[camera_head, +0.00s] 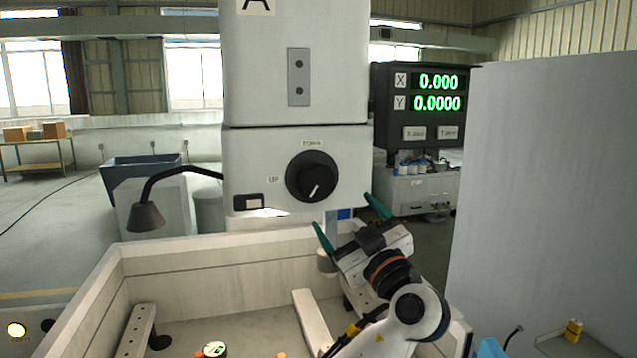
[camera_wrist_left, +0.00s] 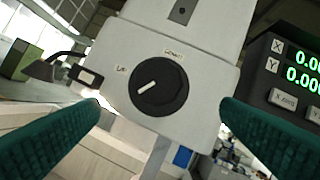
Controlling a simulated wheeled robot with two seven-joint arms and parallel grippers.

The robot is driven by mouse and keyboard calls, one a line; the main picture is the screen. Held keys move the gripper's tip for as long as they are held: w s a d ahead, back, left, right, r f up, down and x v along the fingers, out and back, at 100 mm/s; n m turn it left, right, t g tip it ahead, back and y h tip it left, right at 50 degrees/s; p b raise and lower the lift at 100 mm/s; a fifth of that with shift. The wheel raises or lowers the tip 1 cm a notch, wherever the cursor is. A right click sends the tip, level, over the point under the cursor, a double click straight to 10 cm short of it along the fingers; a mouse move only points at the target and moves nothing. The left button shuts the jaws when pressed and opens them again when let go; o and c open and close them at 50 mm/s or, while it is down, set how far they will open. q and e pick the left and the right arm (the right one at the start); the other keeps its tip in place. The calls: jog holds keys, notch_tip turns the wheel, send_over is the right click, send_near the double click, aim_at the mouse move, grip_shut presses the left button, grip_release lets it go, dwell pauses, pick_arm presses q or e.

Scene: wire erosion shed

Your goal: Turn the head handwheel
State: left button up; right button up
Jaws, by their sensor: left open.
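The head handwheel (camera_head: 312,176) is a round black knob with a white pointer line, on the front of the white machine head (camera_head: 240,165). Labels reading UP and what looks like DOWN sit beside it. My left gripper (camera_head: 345,213) is open and empty, below and slightly right of the handwheel, with its green fingers pointing up toward it. In the left wrist view the handwheel (camera_wrist_left: 159,88) lies between and beyond the two green fingers (camera_wrist_left: 160,125), and nothing touches it. Its pointer slants to lower left in both views. My right gripper is not in view.
A black lamp (camera_head: 146,215) on a bent arm sticks out left of the head. A readout box (camera_head: 418,105) showing X and Y stands to the right. The pale tank wall (camera_head: 190,255) runs below, and a large grey panel (camera_head: 550,190) fills the right side.

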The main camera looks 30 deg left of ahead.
aim_at(320, 183)
pick_arm(q)
jog(key=shift+n, duration=0.6)
jog(key=p+x, duration=0.2)
jog(key=x, duration=0.1)
jog(key=p+x, duration=0.5)
jog(key=x, duration=0.2)
jog(key=shift+s+r+p, duration=0.3)
jog(key=shift+s+r, duration=0.05)
jog(key=shift+p+x, duration=0.5)
jog(key=shift+x, duration=0.3)
jog(key=shift+f, duration=0.25)
